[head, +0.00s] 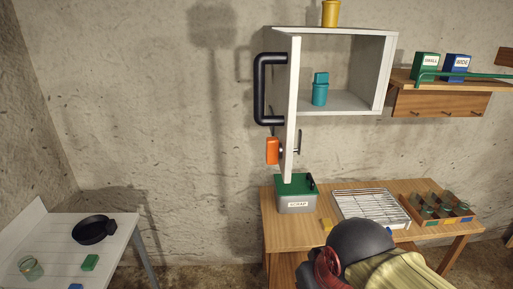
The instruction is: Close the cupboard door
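The white cupboard (384,72) hangs on the wall, with its front open to view. Its door (292,110) stands open at the cupboard's left side, swung out toward me and seen nearly edge-on. A big black bar handle (261,90) is on the door's outer, left face. An orange piece (272,151) with a dark part sits low on the door. Inside the cupboard stands a teal jar or canister (320,92), clear of the door. My gripper's fingers are not visible in the head view.
A yellow jar (330,13) stands on the cupboard top. Below are a wooden table (287,230), a green-lidded scrap bin (296,196), a wire rack (369,208) and a divided tray (438,208). A shelf (435,102) with boxes is right. A dark pan (92,230) sits lower left.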

